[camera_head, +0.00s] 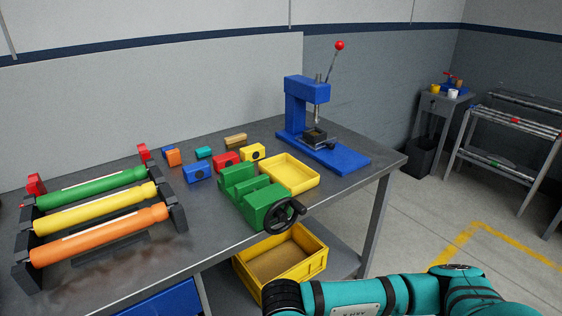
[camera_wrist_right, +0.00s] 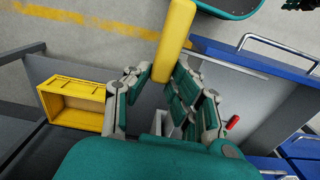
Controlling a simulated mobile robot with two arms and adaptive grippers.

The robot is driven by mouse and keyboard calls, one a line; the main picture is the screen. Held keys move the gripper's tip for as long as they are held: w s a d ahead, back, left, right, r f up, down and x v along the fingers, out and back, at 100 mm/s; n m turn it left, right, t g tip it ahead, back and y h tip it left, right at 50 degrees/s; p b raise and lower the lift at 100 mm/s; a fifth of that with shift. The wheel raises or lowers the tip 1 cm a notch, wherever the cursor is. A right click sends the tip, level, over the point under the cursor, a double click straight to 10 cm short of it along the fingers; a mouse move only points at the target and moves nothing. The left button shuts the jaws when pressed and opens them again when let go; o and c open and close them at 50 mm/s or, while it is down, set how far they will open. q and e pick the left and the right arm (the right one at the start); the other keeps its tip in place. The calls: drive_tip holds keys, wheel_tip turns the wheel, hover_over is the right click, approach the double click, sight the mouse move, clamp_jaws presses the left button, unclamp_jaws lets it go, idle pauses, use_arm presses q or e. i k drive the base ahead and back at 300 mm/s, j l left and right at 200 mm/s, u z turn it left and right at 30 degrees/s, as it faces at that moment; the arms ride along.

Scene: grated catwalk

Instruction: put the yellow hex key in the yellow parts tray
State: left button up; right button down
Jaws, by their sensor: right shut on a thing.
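The yellow parts tray (camera_head: 289,173) lies on the grey workbench, right behind the green vise, and looks empty. In the right wrist view my right gripper (camera_wrist_right: 162,78) is shut on a long yellow bar, the yellow hex key (camera_wrist_right: 176,35). The key sticks out past the fingertips toward the top of that view. The gripper and key are over the floor beside the bench, away from the tray. In the head view only my right arm shows at the bottom; its gripper and the key do not show. My left gripper is in neither view.
A green vise (camera_head: 257,202) with a black handwheel stands in front of the tray. A blue press (camera_head: 310,105) stands behind it. Several coloured blocks and a roller rack (camera_head: 102,221) lie to the left. A yellow bin (camera_head: 316,262) sits on the lower shelf.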

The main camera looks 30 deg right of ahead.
sight(286, 176)
drive_tip(key=l+u, duration=0.15)
drive_tip(key=l, duration=0.3)
drive_tip(key=l+u, duration=0.15)
drive_tip(key=l, duration=0.35)
drive_tip(key=l+u, duration=0.2)
drive_tip(key=l, duration=0.25)
drive_tip(key=k+l+u, duration=0.15)
drive_tip(key=l, duration=0.3)
drive_tip(key=l+u, duration=0.15)
drive_tip(key=l, duration=0.3)
drive_tip(key=k+l+u, duration=0.15)
drive_tip(key=l, duration=0.3)
drive_tip(key=k+l+u, duration=0.15)
drive_tip(key=l, duration=0.25)
